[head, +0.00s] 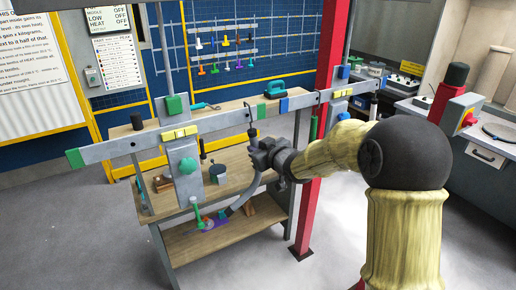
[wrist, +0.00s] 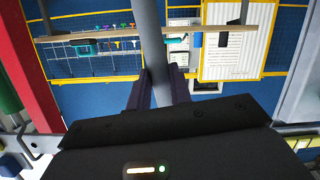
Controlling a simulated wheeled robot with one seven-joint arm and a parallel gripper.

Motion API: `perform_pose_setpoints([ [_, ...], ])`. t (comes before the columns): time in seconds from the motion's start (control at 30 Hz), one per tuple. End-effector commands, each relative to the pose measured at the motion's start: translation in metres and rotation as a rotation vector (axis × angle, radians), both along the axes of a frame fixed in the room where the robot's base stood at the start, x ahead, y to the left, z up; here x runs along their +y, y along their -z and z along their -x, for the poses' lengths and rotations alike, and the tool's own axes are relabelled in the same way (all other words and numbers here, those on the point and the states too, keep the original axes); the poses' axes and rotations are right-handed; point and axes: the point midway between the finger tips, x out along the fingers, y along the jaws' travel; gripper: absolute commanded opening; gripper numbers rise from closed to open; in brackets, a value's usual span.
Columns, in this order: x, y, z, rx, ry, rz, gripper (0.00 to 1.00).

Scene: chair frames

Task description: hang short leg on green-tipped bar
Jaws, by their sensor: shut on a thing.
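A long grey bar (head: 118,147) with a green tip (head: 75,158) at its left end runs across the front of the workbench. My gripper (head: 262,150) is in front of the bar's right part and is shut on a grey leg. The leg (head: 243,200) is a tube that curves down and left below the gripper. A thin dark hooked piece (head: 251,112) rises above the gripper beside the bar; I cannot tell whether it touches the bar. In the wrist view the tube (wrist: 150,35) passes between the dark fingers (wrist: 160,80).
A yellow block (head: 179,132) and a grey upright with green knobs (head: 188,166) stand at the bar's middle. A blue band (head: 284,106) marks its right part. A red post (head: 326,70) stands to the right. Small tools lie on the lower shelf (head: 180,235).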

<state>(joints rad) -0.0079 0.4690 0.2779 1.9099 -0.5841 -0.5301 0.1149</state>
Motion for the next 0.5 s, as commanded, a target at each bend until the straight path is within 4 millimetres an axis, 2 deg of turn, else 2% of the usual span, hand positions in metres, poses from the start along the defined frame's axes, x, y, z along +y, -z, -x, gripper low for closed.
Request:
perform_pose_setpoints([
  [0.5,0.0001,0.0088,-0.0001,-0.001,0.0,-0.001,0.0],
])
